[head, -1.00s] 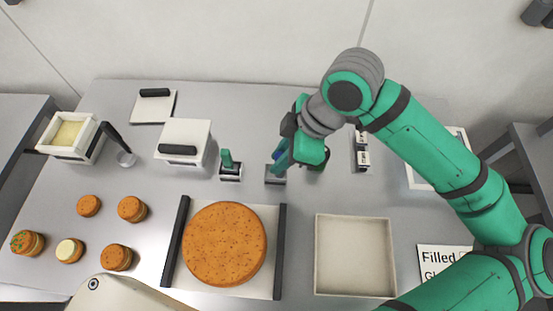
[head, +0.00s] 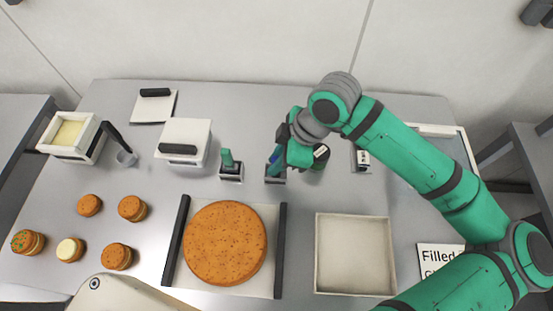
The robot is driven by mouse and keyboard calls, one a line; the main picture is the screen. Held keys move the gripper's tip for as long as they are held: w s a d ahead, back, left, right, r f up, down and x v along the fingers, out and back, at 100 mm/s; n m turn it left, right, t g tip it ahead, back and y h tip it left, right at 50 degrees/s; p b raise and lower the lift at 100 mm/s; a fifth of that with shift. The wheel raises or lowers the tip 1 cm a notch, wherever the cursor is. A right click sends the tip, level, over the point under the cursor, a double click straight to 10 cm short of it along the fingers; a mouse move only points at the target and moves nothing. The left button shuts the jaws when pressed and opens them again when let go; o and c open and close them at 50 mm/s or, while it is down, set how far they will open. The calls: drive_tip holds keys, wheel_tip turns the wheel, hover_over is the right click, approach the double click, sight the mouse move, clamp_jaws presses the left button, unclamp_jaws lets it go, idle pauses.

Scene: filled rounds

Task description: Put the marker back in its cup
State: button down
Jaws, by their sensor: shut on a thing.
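My gripper (head: 279,156) is shut on the marker, at the back middle of the table. Of the marker, a small blue part (head: 274,157) shows between the green fingers. The small dark cup with a pale front (head: 275,180) stands directly below the fingers. The marker's lower end is hidden, so I cannot tell whether it is inside the cup or just above it. A similar small holder (head: 231,178) stands to the left with a green-topped thing (head: 227,158) upright in it.
In front are a big round cake on a board (head: 181,285) and an empty pale tray (head: 355,255). Several small cakes lie at left.

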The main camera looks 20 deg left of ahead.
drive_tip(key=c, duration=1.6)
unclamp_jaws()
drive_tip(key=shift+f, duration=0.1)
drive_tip(key=v, duration=1.2)
drive_tip(key=shift+w, duration=0.1)
